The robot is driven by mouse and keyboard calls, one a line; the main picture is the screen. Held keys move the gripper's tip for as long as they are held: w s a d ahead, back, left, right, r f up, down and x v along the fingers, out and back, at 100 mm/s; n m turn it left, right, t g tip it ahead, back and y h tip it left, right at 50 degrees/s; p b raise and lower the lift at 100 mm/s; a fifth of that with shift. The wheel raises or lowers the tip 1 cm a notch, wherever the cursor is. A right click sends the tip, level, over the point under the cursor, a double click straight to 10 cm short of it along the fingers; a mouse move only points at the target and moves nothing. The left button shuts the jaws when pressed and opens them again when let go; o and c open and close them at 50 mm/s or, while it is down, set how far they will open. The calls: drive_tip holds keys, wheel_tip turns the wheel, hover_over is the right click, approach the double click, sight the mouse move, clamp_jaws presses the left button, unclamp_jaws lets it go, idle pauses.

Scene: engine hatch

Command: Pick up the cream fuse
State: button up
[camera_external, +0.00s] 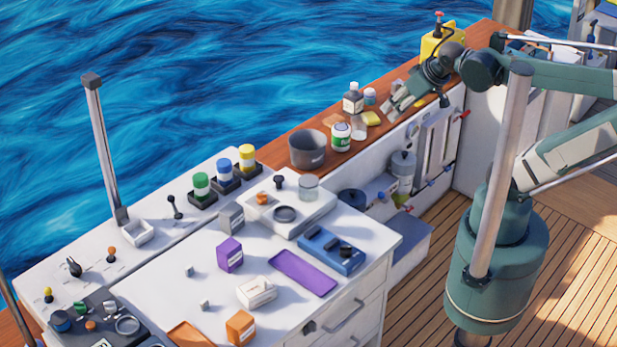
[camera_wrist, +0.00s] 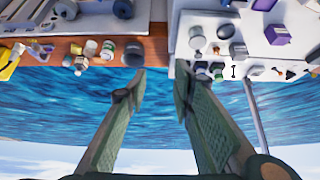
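A cream block (camera_external: 256,292), which looks like the cream fuse, lies on the white worktop between a purple box (camera_external: 229,254) and an orange box (camera_external: 240,327). I cannot make it out clearly in the wrist view. My gripper (camera_external: 394,108) is far from it, up at the right over the wooden ledge near the yellow box. In the wrist view my gripper's two fingers (camera_wrist: 160,86) are spread apart with nothing between them, and the purple box (camera_wrist: 277,35) shows at the upper right.
A grey bucket (camera_external: 307,149), bottles and jars stand along the wooden ledge (camera_external: 275,160). A purple tray (camera_external: 303,272), a blue device (camera_external: 332,250) and a grey box (camera_external: 231,218) surround the worktop's middle. A tall metal post (camera_external: 103,150) rises at the left.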

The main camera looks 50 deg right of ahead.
drive_tip(key=w+a+f+n+g+y+b, duration=0.15)
drive_tip(key=w+a+n, duration=0.25)
drive_tip(key=w+a, duration=0.55)
drive_tip(key=w+a+n+g+b, duration=0.2)
drive_tip(key=w+a+n, duration=0.35)
drive_tip(key=a, duration=0.75)
drive_tip(key=n+g+h+b, duration=0.2)
drive_tip(key=n+g+b, duration=0.25)
drive_tip(key=n, duration=0.45)
hover_over(204, 300)
drive_tip(key=shift+t+y, duration=0.25)
drive_tip(key=shift+t, duration=0.25)
drive_tip(key=f, duration=2.9)
drive_tip(key=shift+w+d+f, duration=0.15)
drive_tip(key=shift+w+f, duration=0.05)
drive_tip(key=shift+f, duration=0.2)
drive_tip(key=shift+s+f, duration=0.1)
drive_tip(key=shift+f, duration=0.15)
drive_tip(key=shift+f, duration=1.15)
drive_tip(key=shift+f, duration=0.15)
